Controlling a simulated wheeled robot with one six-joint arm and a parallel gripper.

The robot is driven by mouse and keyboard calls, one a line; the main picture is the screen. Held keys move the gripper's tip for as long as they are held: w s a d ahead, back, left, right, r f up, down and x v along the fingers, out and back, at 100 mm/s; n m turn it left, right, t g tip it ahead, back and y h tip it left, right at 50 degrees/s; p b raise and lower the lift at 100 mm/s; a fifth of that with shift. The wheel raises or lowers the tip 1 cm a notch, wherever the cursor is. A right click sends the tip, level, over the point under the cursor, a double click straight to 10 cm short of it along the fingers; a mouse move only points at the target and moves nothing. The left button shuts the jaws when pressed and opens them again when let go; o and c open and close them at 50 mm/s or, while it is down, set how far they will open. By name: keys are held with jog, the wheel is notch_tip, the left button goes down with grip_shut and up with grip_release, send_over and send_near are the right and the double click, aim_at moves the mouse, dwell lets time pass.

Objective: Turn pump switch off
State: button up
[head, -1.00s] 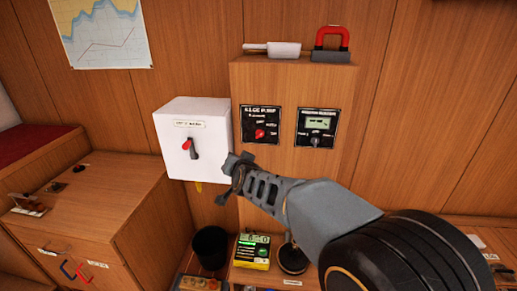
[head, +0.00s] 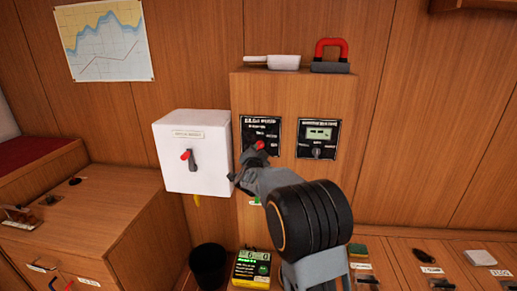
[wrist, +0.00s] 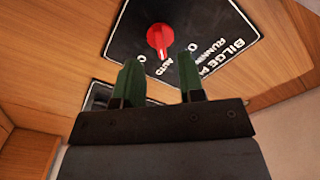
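The pump switch is a red rotary knob (head: 260,146) on a black panel (head: 272,124) that reads "BILGE P..." in the wrist view. The panel is on the front of a wooden cabinet. In the wrist view the knob (wrist: 160,40) stands just beyond my gripper (wrist: 160,60), in line with the gap between its two green fingers. The fingers are apart and empty, not touching the knob. The knob's pale mark seems to face the "AUTO" label. In the head view my gripper (head: 245,168) is just below the knob and covers the panel's lower edge.
A white box (head: 190,150) with a red-and-black lever is left of the panel. A second black panel (head: 318,138) with a small screen and dial is on the right. A white-and-grey tool and a red-handled block lie on the cabinet top.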

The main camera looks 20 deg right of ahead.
aim_at(259, 147)
jog(key=shift+x, duration=2.15)
grip_shut()
